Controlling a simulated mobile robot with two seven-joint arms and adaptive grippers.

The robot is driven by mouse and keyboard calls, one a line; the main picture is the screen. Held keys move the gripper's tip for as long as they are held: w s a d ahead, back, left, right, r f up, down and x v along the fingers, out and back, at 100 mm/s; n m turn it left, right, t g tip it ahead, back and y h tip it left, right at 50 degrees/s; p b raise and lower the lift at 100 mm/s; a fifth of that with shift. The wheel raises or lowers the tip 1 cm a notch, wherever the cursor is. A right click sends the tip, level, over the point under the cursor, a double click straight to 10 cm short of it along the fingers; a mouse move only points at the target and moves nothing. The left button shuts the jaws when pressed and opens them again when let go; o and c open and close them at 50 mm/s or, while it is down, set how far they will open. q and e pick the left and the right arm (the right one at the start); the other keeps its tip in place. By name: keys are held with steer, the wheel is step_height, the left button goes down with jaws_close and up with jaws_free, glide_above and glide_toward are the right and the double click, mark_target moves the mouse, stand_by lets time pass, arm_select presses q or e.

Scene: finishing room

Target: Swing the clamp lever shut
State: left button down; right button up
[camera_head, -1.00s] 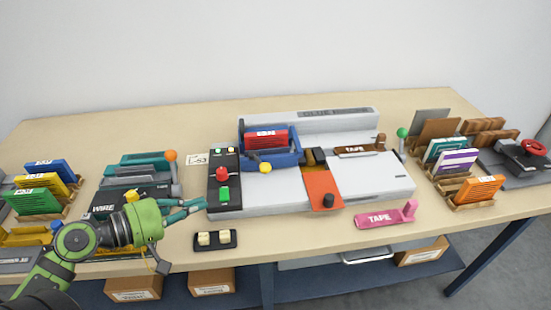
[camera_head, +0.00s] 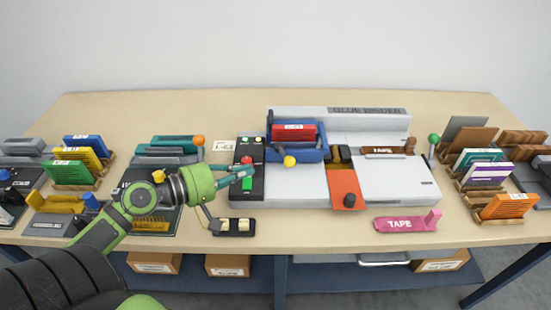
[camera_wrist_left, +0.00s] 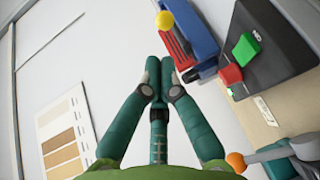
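The glue binder (camera_head: 300,190) stands in the middle of the table. Its blue clamp (camera_head: 323,153) holds a red block (camera_head: 293,132), and a lever with a yellow ball knob (camera_head: 289,161) is at the clamp's front left. My left gripper (camera_head: 248,172) appears in front of the black control panel, left of the knob. Its teal fingers (camera_wrist_left: 160,70) are together and empty. My right gripper is out of view.
The control panel has a red button (camera_head: 246,160) and a green button (camera_head: 247,184). An orange plate (camera_head: 344,188) and a pink TAPE piece (camera_head: 400,224) are to the right. A black two-switch box (camera_head: 234,227) lies in front. Book racks stand at both sides.

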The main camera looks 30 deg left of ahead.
mark_target(286, 160)
arm_select(q)
steer(key=p+x, duration=0.3)
steer(key=x, duration=0.5)
steer(key=shift+r, duration=0.2)
steer(key=shift+w+d+f, duration=0.25)
steer(key=shift+w, duration=0.15)
